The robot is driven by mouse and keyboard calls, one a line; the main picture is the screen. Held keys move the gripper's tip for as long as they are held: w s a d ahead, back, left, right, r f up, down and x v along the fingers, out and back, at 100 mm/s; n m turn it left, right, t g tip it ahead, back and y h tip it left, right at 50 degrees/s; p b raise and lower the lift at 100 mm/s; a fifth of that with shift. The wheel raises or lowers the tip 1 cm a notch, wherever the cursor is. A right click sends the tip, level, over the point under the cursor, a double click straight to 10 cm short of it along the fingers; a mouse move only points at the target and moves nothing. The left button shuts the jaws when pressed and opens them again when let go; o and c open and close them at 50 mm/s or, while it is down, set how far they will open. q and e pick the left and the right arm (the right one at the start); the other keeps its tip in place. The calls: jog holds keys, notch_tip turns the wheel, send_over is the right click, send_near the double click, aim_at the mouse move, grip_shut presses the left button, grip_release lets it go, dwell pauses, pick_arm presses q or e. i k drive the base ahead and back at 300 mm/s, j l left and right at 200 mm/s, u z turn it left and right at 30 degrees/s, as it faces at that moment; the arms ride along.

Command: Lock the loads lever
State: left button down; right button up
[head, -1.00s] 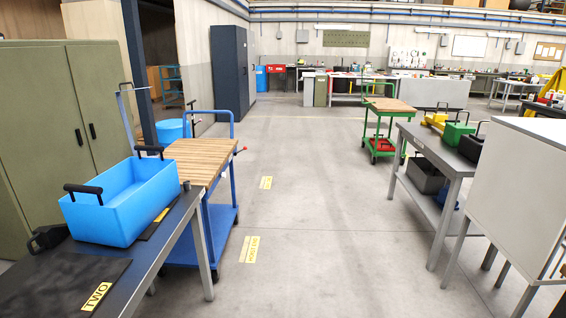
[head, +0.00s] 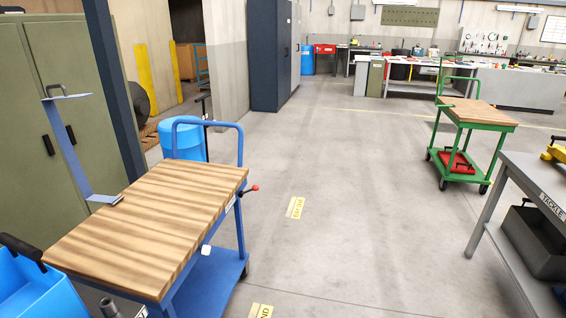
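The blue cart with a wooden top (head: 155,220) stands at the left centre. A short lever with a red knob (head: 250,189) sticks out to the right from its far right side, beside the push handle. I cannot read a label that names it the loads lever, and I cannot tell whether it is locked. The green cart (head: 475,115) stands further off at the right with a wooden top and a red item on its lower shelf; no lever is clear on it. Neither of my grippers shows.
A blue bin with black handles (head: 35,285) stands at the lower left. A thin blue bracket (head: 70,155) rises by the cart's left edge. A grey table (head: 530,185) is at the right. Open floor (head: 350,200) with yellow labels lies between the carts.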

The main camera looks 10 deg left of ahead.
aim_at(255, 187)
jog(key=i+u, duration=0.15)
jog(key=i, duration=0.35)
jog(key=i+l+u, duration=0.2)
jog(key=i, duration=0.35)
jog(key=i+l+u, duration=0.15)
jog(key=i, duration=0.35)
jog(key=i+l+u, duration=0.15)
jog(key=i, duration=0.35)
